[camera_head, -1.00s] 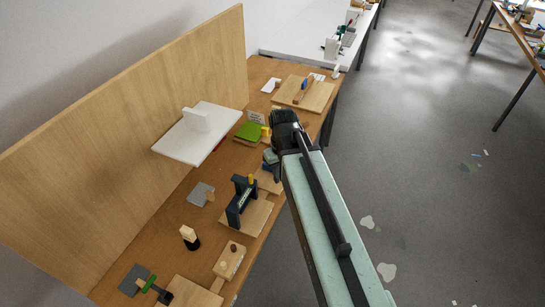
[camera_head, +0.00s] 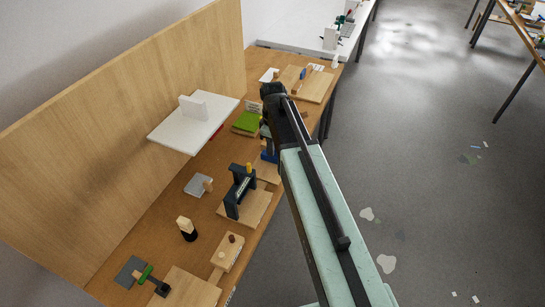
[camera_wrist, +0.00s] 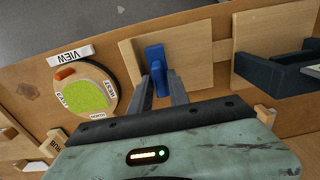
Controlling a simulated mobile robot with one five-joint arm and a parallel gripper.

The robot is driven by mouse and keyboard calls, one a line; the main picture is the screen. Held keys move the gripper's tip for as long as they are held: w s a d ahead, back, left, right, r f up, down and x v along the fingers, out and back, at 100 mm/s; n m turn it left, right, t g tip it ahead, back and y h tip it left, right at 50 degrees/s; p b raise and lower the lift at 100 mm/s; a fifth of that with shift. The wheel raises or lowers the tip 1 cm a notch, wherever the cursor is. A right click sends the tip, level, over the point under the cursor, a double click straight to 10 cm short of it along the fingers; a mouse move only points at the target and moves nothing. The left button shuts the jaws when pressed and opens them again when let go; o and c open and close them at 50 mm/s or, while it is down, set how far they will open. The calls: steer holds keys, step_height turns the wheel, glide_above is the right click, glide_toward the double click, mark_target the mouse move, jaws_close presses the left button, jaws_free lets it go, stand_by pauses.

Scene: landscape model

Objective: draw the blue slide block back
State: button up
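The blue slide block (camera_wrist: 154,58) stands on a light wooden board (camera_wrist: 126,52) in the wrist view. In the head view the blue part (camera_head: 269,156) shows low beside my arm, partly hidden by it. My gripper (camera_wrist: 166,80) reaches over the board with its two grey fingers apart. Blue shows between and just beyond the fingertips. Whether the fingers touch the block cannot be told. In the head view my gripper's fingers are mostly hidden behind the dark wrist.
A round disc (camera_wrist: 84,98) with a green face and direction labels lies left of the board in the wrist view. A dark frame (camera_wrist: 268,72) stands to the right. In the head view a white shelf (camera_head: 180,133) juts from the upright wooden panel (camera_head: 130,130).

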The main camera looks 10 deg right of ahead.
steer(key=shift+f, duration=0.7)
steer(key=shift+r, duration=0.1)
jaws_close()
stand_by(0.8)
